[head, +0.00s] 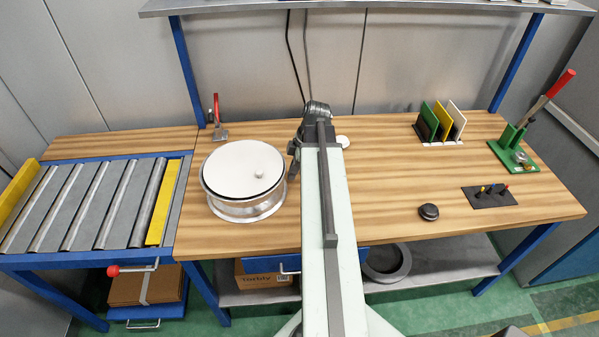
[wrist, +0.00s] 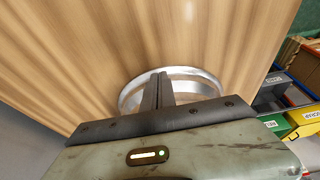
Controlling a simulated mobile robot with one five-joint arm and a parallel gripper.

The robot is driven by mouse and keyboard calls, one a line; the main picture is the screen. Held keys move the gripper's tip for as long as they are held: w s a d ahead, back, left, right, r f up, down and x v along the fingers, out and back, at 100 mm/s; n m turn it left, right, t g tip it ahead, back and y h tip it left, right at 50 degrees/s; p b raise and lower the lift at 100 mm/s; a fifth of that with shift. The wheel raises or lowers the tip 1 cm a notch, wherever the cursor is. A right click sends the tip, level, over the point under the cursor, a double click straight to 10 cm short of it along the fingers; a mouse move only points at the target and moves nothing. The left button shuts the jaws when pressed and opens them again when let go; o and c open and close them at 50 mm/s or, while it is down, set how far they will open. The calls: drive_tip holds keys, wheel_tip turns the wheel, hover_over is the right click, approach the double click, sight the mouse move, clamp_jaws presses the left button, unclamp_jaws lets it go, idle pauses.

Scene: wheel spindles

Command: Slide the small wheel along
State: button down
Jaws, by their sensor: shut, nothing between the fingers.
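A silver wheel (head: 245,208) lies flat on the bench left of my arm, with a white disc (head: 235,165) on top. A small light knob (head: 259,175) sits on the disc. My gripper (wrist: 159,76) is shut and empty in the wrist view, its fingers in front of a shiny round metal rim (wrist: 207,80). I cannot tell whether the fingers touch the rim, or whether it is the same wheel. In the head view my wrist is just right of the wheel, and my arm hides the fingertips. A small white round piece (head: 342,141) lies right of my wrist.
A roller conveyor (head: 90,200) adjoins the bench on the left. A red-handled clamp (head: 216,120) stands behind the wheel. A black puck (head: 429,212), upright coloured plates (head: 440,125) and a green lever press (head: 515,150) are at right. The bench between my arm and the puck is clear.

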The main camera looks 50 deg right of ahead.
drive_tip(key=shift+w+a, duration=1.2)
drive_tip(key=shift+a, duration=0.15)
drive_tip(key=shift+w+a, duration=1.15)
drive_tip(key=shift+a, duration=0.2)
drive_tip(key=shift+w+a, duration=1.3)
drive_tip(key=shift+a, duration=0.25)
drive_tip(key=shift+w+a, duration=1.3)
drive_tip(key=shift+a, duration=0.2)
drive_tip(key=shift+w+a, duration=1.3)
drive_tip(key=shift+a, duration=0.25)
drive_tip(key=shift+w+a, duration=1.95)
drive_tip(key=shift+a, duration=0.3)
drive_tip(key=shift+w+a, duration=1.95)
drive_tip(key=shift+a, duration=0.3)
drive_tip(key=shift+s+d, duration=0.1)
